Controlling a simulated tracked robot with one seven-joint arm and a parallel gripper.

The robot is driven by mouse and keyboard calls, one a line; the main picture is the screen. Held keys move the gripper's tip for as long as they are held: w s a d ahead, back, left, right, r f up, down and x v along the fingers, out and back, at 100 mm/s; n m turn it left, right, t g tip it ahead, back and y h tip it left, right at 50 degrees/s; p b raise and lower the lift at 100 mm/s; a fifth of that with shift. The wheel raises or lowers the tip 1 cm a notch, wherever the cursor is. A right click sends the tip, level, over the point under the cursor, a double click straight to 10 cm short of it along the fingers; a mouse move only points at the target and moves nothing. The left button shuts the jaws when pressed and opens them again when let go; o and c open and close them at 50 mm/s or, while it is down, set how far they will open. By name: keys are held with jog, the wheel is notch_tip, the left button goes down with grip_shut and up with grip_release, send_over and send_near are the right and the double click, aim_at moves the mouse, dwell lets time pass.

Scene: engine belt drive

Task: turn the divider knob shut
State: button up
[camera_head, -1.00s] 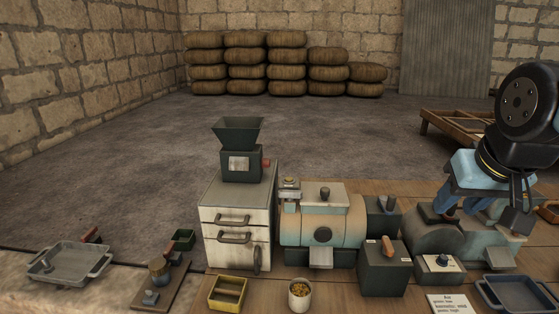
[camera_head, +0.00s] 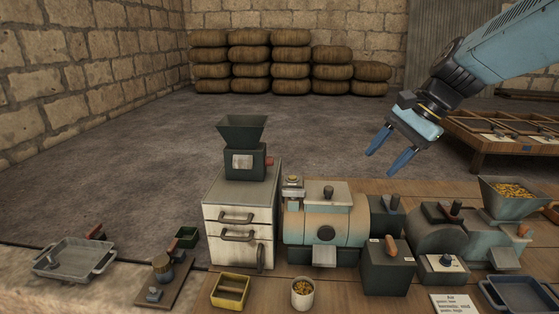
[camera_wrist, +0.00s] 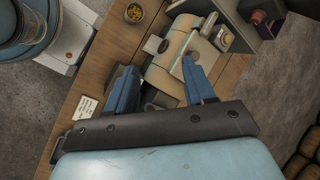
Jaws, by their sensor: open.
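My gripper (camera_head: 382,163) is open and empty, high above the bench with its two blue fingers pointing down-left. In the wrist view its fingers (camera_wrist: 157,65) are spread apart over the bench machines. Several knobs show: an orange-red lever knob (camera_head: 389,246) on a dark box (camera_head: 387,272), a dark knob (camera_head: 446,260) on a small low box, and an orange knob (camera_head: 522,230) on the machine at the right. I cannot tell which one is the divider knob. My gripper touches none of them.
A hopper (camera_head: 516,195) of yellow grain tops the right machine. A cream and teal cylinder machine (camera_head: 326,224) stands mid-bench, beside a drawer cabinet (camera_head: 239,216) with a dark grinder (camera_head: 243,150). A cup of grain (camera_head: 302,294) and a blue tray (camera_head: 520,294) are in front. Space above is free.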

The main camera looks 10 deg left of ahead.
jog(key=w+a+f+m+g+y, duration=0.25)
jog(key=w+a+m, duration=0.3)
jog(key=w, duration=0.55)
jog(key=m+y, duration=0.5)
jog(key=m, duration=0.1)
send_near(270, 161)
jog(key=shift+n+g, duration=0.25)
jog(key=shift+g, duration=0.2)
jog(key=a+f, duration=0.1)
jog(key=a, duration=0.1)
jog(key=a+f, duration=0.1)
jog(key=a, duration=0.1)
jog(key=a+f, duration=0.1)
jog(key=a, duration=0.2)
jog(key=shift+w+f, duration=0.2)
jog(key=shift+f, duration=0.15)
jog(key=shift+c, duration=0.3)
